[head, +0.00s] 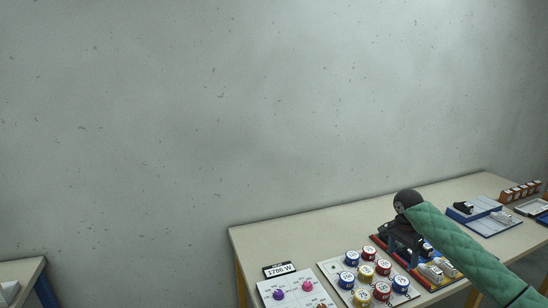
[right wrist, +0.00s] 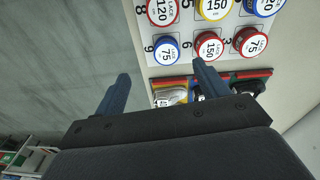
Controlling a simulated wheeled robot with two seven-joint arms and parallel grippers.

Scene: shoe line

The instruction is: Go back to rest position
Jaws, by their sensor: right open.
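My right gripper (head: 401,252) hangs from the green-sleeved right arm that comes in from the lower right in the head view. It is over the table, between the board of round lace tins and the tray with white shoes. In the right wrist view its two dark blue fingers (right wrist: 161,72) are spread wide apart, with nothing held between them. The right finger overlaps the edge of the tin board in that view. My left gripper is in neither view.
The long table (head: 300,235) stands along a bare grey wall. The white board (head: 326,267) carries several red, blue and yellow tins (head: 349,258). The red-edged shoe tray (head: 432,285) is beside it. Blue trays (head: 476,214) lie farther right. A purple and a pink knob (head: 307,285) sit at the near left.

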